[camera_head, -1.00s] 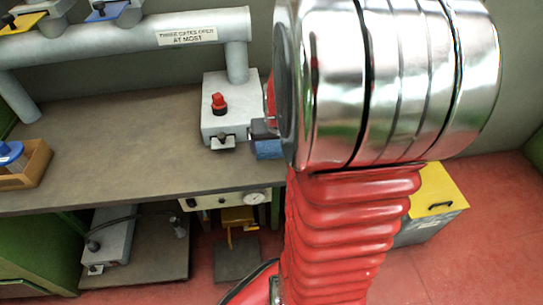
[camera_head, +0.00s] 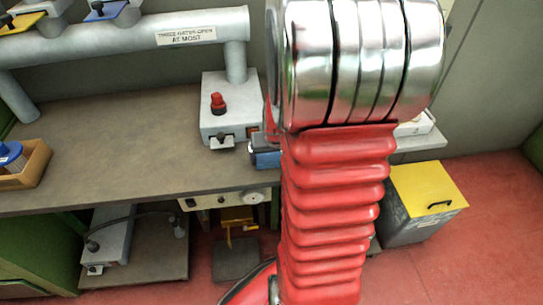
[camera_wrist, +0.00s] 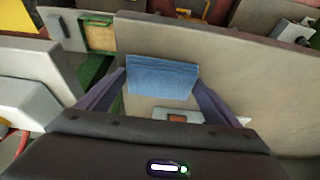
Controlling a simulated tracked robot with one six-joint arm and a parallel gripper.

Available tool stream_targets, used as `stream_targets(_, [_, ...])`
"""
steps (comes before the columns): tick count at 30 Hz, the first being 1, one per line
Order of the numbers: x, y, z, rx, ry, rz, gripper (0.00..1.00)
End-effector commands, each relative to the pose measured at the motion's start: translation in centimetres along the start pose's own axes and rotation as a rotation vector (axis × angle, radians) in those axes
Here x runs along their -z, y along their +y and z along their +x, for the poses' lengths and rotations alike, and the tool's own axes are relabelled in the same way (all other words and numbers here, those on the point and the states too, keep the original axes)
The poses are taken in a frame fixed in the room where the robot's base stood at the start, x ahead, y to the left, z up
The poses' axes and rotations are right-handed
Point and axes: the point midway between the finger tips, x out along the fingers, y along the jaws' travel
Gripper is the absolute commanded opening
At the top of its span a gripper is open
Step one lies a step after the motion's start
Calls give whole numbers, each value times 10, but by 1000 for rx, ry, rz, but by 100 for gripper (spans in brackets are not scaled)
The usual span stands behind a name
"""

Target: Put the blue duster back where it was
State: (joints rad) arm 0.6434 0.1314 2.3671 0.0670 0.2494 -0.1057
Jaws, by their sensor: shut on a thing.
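The blue duster (camera_wrist: 160,77) is between the two dark fingers of my gripper (camera_wrist: 160,88) in the wrist view. My gripper is shut on it. In the head view a small part of the duster (camera_head: 267,159) shows beside my arm, near the right end of the bench and the grey box. My arm hides much of the gripper and what lies behind it there. I cannot tell whether the duster touches the bench.
The grey box (camera_head: 228,88) with a red knob stands on the bench (camera_head: 130,130) to the left of my gripper. A wooden tray (camera_head: 38,165) holding a blue-topped brush is at the far left. A yellow-lidded bin (camera_head: 425,195) stands on the floor at right. The middle bench is clear.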

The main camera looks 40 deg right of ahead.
Motion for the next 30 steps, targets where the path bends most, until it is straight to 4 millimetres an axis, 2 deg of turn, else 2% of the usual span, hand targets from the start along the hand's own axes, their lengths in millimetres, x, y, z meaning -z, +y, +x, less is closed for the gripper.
stream_targets(7, [-1, 0, 2, 0, -1, 1, 61])
stream_targets(8, [-1, 0, 2, 0, 0, 1, 87])
stream_targets(13, [-1, 0, 2, 0, 0, 2, 99])
stream_targets(23, [0, 1, 0, -1, 0, 2, 100])
stream_targets(30, [1, 1, -14, -1, 2, 2, 100])
